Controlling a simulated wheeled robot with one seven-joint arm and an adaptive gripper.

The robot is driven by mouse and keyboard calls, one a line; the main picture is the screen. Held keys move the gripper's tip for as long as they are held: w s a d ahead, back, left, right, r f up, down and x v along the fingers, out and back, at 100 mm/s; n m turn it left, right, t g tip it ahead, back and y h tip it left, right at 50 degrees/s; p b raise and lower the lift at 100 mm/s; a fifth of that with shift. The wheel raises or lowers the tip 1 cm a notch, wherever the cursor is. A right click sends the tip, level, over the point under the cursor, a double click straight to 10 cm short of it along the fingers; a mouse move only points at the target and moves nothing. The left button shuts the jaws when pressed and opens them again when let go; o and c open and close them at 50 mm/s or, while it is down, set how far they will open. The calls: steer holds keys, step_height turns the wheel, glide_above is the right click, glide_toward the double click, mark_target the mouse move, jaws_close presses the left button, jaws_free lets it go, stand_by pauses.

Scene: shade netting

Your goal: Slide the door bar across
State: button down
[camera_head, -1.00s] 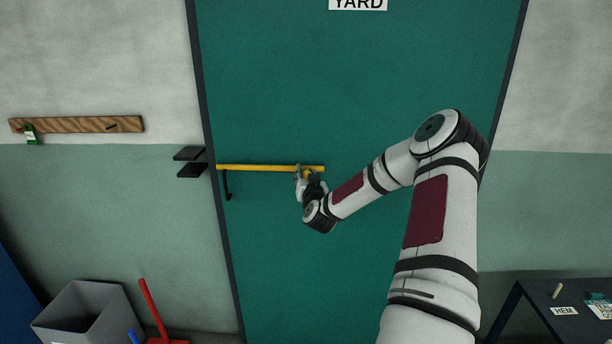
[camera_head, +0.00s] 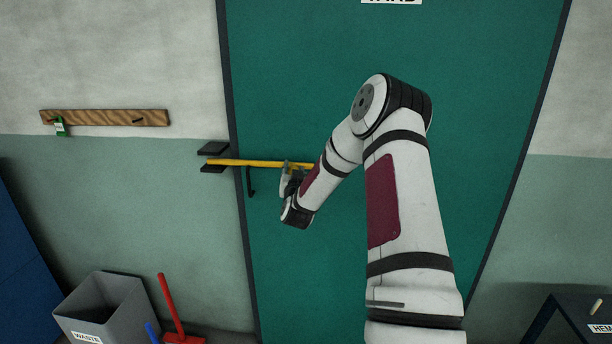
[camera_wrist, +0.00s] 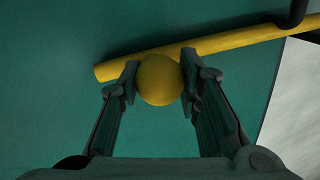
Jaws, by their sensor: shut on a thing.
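The yellow door bar (camera_head: 250,163) lies nearly level across the left part of the green door (camera_head: 430,60). Its left end reaches past the door's dark edge, between the two plates of a black bracket (camera_head: 213,148) on the wall. My gripper (camera_head: 286,172) is at the bar's right part. In the wrist view my gripper (camera_wrist: 160,82) is shut on a round yellow knob (camera_wrist: 160,80), with one finger on each side. The bar (camera_wrist: 215,48) runs behind the knob there, one end showing at the left. My arm hides the bar's right end in the head view.
A wooden rail (camera_head: 100,118) with a green tag is on the left wall. A grey waste bin (camera_head: 105,308) and a red-handled tool (camera_head: 168,302) stand at lower left.

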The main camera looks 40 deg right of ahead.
steer(key=shift+w+a+f, duration=0.1)
steer(key=shift+w+a, duration=0.05)
steer(key=shift+a, duration=0.05)
steer(key=c, duration=1.2)
jaws_free()
steer(key=shift+w, duration=0.1)
steer(key=shift+o, duration=0.2)
steer(key=shift+s+a, duration=0.25)
steer(key=shift+s, duration=0.15)
steer(key=v, duration=1.1)
steer(key=shift+a, duration=0.15)
